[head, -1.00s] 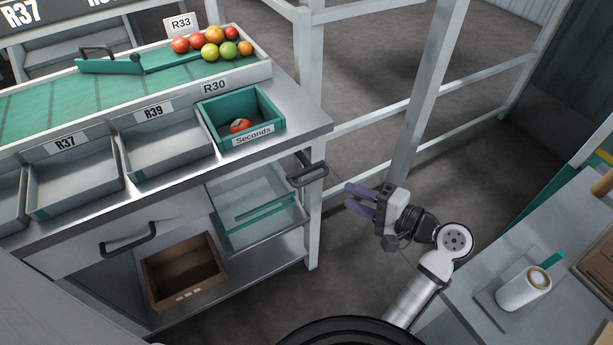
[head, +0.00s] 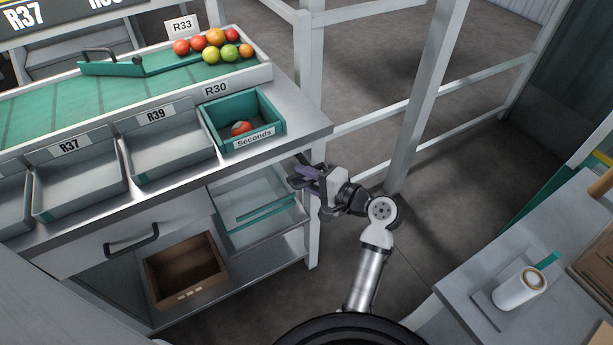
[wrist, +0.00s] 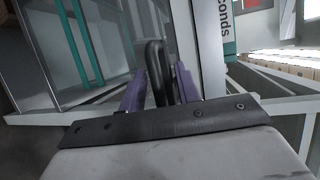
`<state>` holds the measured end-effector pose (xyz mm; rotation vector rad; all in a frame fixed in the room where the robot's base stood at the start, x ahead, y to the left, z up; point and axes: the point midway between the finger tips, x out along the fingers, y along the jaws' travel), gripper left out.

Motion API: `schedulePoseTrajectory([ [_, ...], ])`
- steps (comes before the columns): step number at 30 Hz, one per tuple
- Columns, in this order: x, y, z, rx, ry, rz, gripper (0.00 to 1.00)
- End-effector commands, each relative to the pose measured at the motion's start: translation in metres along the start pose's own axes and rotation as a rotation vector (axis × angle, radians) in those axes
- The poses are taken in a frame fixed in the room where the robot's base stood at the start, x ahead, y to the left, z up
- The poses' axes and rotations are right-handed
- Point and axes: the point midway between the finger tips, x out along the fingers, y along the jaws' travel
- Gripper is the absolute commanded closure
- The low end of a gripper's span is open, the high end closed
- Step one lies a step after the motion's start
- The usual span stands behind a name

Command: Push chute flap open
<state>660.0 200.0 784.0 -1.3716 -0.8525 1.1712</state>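A dark bar handle (wrist: 157,72) stands between my gripper's two purple fingers in the wrist view, with a little room seen on each side. My gripper (head: 305,178) is open around it, below the right end of the steel counter, and hides most of the handle in the head view. Left of the handle is a clear-sided compartment with green strips (head: 262,212), which also shows in the wrist view (wrist: 72,45). I cannot tell for sure which panel is the chute flap, or whether the handle belongs to it.
The green Seconds bin (head: 276,128), holding a red tomato (head: 240,128), sits on the counter (head: 305,122) above my gripper. A brown crate (head: 215,283) is on the lower shelf. White posts (head: 418,110) stand behind my arm. A side table with a mug (head: 517,290) is at right.

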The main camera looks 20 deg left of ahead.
Motion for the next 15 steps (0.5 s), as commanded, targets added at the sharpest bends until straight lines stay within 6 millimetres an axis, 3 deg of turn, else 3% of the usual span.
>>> schedulePoseTrajectory([
  [5, 0.0001, 0.0, 0.0, 0.0, 0.0, 0.0, 0.68],
  [12, -0.0002, -0.0001, -0.0001, -0.001, 0.0, 0.0, 0.98],
  [15, -0.0003, -0.0001, -0.0001, -0.001, 0.0, 0.0, 1.0],
])
